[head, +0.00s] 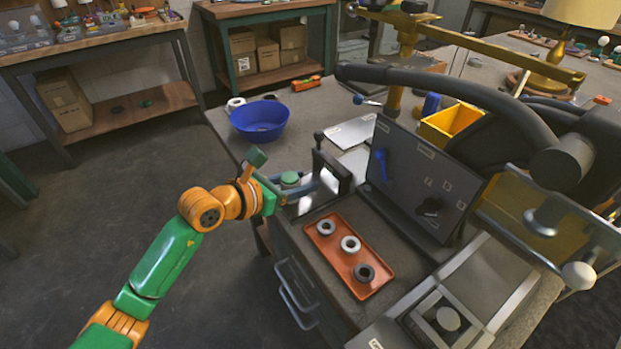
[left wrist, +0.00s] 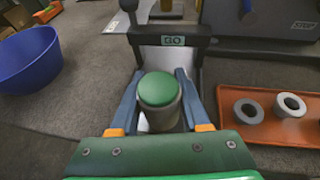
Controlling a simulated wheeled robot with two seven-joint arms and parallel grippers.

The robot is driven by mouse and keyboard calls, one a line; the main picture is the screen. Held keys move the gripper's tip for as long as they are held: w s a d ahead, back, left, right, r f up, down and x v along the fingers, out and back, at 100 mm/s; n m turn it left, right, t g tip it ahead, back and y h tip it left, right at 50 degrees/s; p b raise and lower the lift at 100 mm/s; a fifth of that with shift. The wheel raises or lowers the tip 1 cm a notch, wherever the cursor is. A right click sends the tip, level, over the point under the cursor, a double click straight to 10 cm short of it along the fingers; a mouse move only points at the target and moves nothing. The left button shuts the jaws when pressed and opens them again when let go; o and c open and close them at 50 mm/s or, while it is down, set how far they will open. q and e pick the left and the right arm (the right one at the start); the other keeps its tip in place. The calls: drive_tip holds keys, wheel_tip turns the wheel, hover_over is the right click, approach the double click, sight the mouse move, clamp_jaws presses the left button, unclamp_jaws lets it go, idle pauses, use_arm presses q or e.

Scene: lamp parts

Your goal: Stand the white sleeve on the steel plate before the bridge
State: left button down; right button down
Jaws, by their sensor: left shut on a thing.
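My left gripper (left wrist: 160,100) is shut on a short cylinder with a green top (left wrist: 158,88) and grey sides. In the head view the gripper (head: 287,190) is near the bench's left edge, with the green top (head: 290,178) between its fingers. The dark bridge (head: 337,165) stands just beyond it and carries a GO label in the wrist view (left wrist: 172,41). The bright steel plate (head: 305,202) lies in front of the bridge, partly hidden by the gripper. A white ring-shaped sleeve (head: 350,238) sits between two darker ones in the orange tray. My right gripper is out of view.
The orange tray (head: 336,265) lies right of the gripper. A dark upright panel (head: 420,185) with a blue lever stands behind it. A blue bowl (head: 259,120) is at the far left of the bench.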

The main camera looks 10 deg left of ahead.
sight(311, 180)
use_arm(q)
drive_tip(key=shift+r+p+x, duration=0.15)
drive_tip(key=shift+p+x, duration=0.05)
drive_tip(key=shift+x, duration=0.6)
drive_tip(key=shift+r+p+x, duration=0.15)
drive_tip(key=shift+r+x, duration=0.05)
drive_tip(key=shift+x, duration=0.55)
drive_tip(key=shift+f, duration=0.3)
drive_tip(key=shift+d+f, duration=0.1)
drive_tip(key=shift+f, duration=0.15)
drive_tip(key=shift+c, duration=1.9)
unclamp_jaws()
